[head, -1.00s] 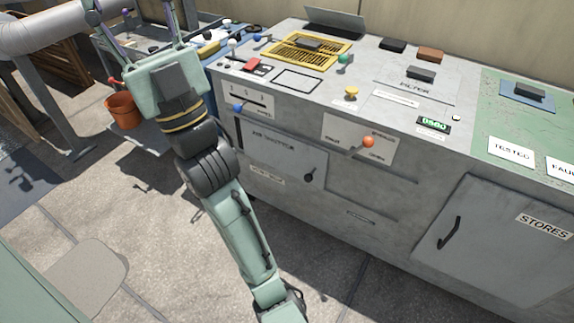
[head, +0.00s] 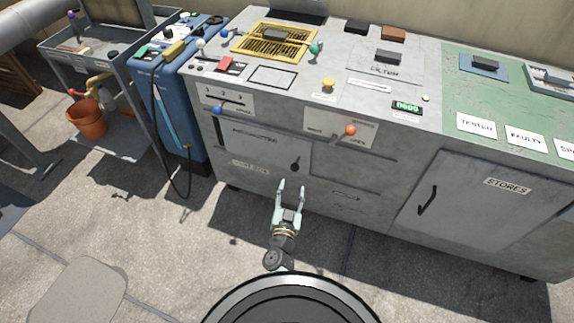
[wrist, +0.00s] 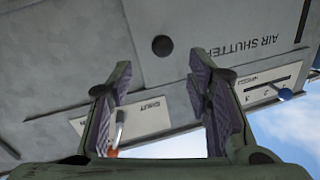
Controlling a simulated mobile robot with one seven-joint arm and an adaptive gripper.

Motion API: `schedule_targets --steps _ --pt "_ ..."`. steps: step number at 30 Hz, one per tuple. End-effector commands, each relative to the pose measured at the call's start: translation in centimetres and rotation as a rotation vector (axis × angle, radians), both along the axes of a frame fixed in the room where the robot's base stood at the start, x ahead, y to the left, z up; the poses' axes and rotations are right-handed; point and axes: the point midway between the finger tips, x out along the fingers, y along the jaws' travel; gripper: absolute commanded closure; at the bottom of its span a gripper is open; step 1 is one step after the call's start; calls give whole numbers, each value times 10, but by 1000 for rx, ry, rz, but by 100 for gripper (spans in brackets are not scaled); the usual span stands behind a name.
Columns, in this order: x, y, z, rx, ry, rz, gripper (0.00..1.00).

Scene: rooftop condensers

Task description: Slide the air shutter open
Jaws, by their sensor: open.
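The air shutter (head: 254,147) is a grey panel on the front of the bench, lettered AIR SHUTTER, with a small round black knob (head: 295,167) near its right edge. A dark narrow gap shows at its left side. My gripper (head: 291,187) is open and empty, in front of the bench, its fingers pointing toward the bench and appearing just below the knob. In the wrist view the scene is upside down; the knob (wrist: 163,45) appears between and beyond the fingers, apart from them. The shutter panel (wrist: 235,60) lies to its right there.
Above the panel, an orange-knobbed lever (head: 350,130) and a blue-knobbed slider (head: 217,110) stick out from the bench front. A STORES door (head: 475,200) is at the right. A blue cabinet (head: 175,105) with a hanging hose stands left. The floor in front is clear.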

Motion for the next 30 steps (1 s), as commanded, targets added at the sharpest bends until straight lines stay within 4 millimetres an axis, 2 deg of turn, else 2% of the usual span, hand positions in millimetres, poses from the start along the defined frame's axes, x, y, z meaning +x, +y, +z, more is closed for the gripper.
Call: schedule_targets --steps 9,15,21,28,30 --pt "59 -3 0 5 -6 4 54" --pt "88 -7 0 5 -6 4 54" --pt "99 -8 1 5 -3 6 54" --pt "100 -8 2 4 -3 7 54" --pt "100 -8 2 4 -3 6 58"
